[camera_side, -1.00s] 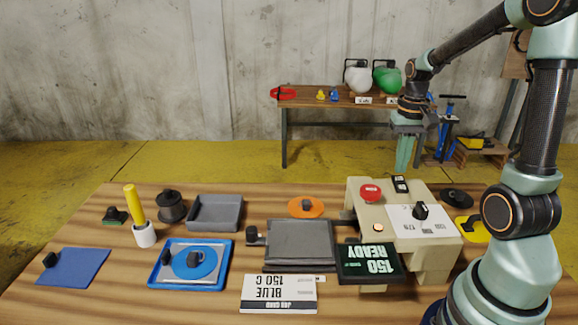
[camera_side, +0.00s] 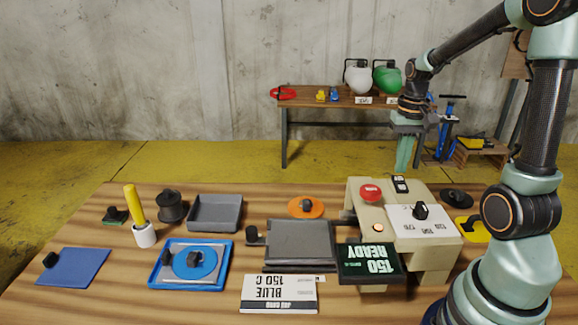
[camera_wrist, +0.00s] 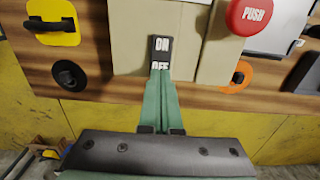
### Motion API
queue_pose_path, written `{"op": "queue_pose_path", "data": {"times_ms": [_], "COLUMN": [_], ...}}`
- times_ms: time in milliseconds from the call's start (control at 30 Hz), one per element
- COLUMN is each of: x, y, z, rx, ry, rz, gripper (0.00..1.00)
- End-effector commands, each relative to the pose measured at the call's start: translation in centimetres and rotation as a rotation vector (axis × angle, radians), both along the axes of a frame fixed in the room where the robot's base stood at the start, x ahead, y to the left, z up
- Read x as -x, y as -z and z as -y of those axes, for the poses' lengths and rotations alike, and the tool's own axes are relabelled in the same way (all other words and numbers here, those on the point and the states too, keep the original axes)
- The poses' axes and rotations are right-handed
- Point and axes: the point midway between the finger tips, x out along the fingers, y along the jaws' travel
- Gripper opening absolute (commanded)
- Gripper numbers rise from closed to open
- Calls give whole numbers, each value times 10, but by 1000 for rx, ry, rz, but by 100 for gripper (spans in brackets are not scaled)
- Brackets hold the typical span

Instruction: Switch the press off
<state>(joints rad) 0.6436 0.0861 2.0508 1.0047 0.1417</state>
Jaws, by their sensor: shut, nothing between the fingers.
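The beige press (camera_side: 437,262) stands at the right of the wooden bench. Its display (camera_side: 369,262) reads 150 READY, and a small lamp (camera_side: 378,227) glows orange. The black rocker switch (camera_side: 400,185) is on its top at the back; in the wrist view the switch (camera_wrist: 160,50) has ON at the far end and OFF at the near end. My gripper (camera_side: 403,172) points down just behind and above the switch. In the wrist view my gripper (camera_wrist: 160,78) is shut and empty, its green fingertips at the OFF end. I cannot tell whether they touch it.
A red PUSH button (camera_side: 370,193) and a black dial knob (camera_side: 420,211) stand near the switch. A grey plate (camera_side: 300,240), blue tray (camera_side: 158,286), grey tray (camera_side: 215,212) and job card (camera_side: 278,294) lie to the left.

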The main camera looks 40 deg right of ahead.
Motion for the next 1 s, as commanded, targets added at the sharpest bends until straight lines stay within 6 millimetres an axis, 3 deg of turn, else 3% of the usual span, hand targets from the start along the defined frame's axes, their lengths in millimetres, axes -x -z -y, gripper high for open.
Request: {"op": "queue_pose_path", "data": {"times_ms": [1000], "x": [0], "y": [10], "z": [0], "rx": [-1], "ry": [0], "rz": [-1], "gripper": [0]}}
